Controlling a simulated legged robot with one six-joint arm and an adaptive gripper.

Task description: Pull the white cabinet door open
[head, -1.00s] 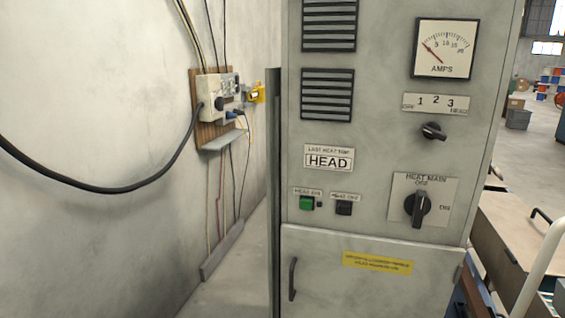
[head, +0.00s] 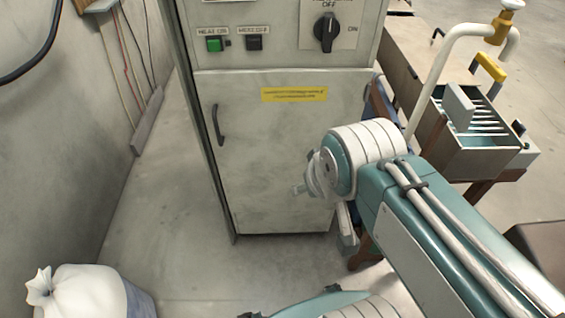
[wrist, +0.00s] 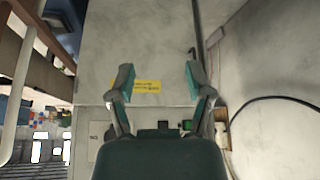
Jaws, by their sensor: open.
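The white cabinet door (head: 270,165) is the lower panel of a grey-white control cabinet and looks shut in its frame. Its dark vertical handle (head: 217,124) is at the door's upper left in the head view. In the wrist view, which is upside down, the door (wrist: 140,40) lies beyond my gripper (wrist: 159,76), with a small dark part of the handle (wrist: 193,52) near the right fingertip. My gripper is open and empty, its two fingers spread apart, and I see no contact with the handle. In the head view my arm hides the door's lower right.
A wall stands left of the cabinet, with bare floor between. A white sack (head: 85,293) lies at the lower left. Floor before the door is clear.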

